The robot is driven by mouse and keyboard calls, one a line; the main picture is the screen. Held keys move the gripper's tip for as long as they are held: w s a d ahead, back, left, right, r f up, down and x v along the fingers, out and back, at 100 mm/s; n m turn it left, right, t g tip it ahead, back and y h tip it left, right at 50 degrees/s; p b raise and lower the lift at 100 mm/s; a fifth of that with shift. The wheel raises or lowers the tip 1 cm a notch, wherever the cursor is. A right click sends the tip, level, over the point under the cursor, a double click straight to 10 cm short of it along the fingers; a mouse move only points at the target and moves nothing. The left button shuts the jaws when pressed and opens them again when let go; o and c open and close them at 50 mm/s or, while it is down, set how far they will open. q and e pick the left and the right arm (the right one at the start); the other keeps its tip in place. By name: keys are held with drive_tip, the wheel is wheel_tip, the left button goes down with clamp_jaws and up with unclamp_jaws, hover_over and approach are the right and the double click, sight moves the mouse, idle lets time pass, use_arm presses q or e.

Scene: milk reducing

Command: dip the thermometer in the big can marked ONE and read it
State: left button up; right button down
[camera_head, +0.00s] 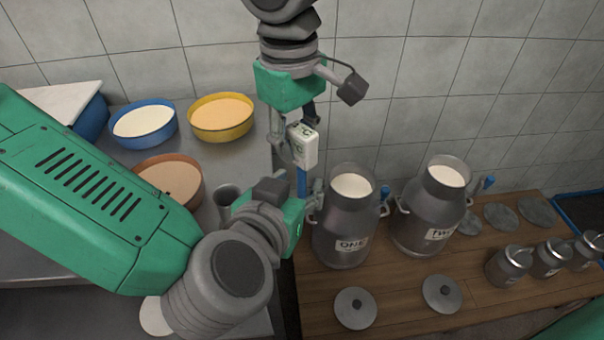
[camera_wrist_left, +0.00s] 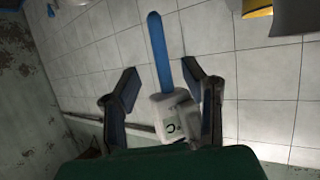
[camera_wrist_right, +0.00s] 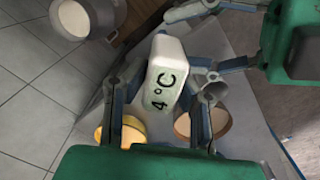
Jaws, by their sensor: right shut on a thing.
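The thermometer has a white body (camera_head: 303,146) and a blue stem (camera_head: 302,180) pointing down. My right gripper (camera_head: 296,135) is shut on the body, which reads 4 °C in the right wrist view (camera_wrist_right: 166,72). The thermometer is in the air left of the big can marked ONE (camera_head: 343,230), whose open mouth shows pale milk; the stem is outside it. My left gripper (camera_head: 311,198) is just below the body, near the stem. Its fingers are spread on either side of the thermometer in the left wrist view (camera_wrist_left: 165,100), with a gap showing on one side.
The can marked TWO (camera_head: 430,215) stands right of ONE, also open with milk. Two lids (camera_head: 356,308) lie in front. Small cans (camera_head: 509,265) stand at the right. Blue (camera_head: 143,124), yellow (camera_head: 221,118) and brown (camera_head: 170,180) bowls are on the left counter.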

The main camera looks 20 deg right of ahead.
sight(302, 179)
use_arm(q)
drive_tip(key=shift+x, duration=1.8)
clamp_jaws()
drive_tip(key=shift+s, duration=0.1)
use_arm(e)
drive_tip(key=c, duration=1.2)
unclamp_jaws()
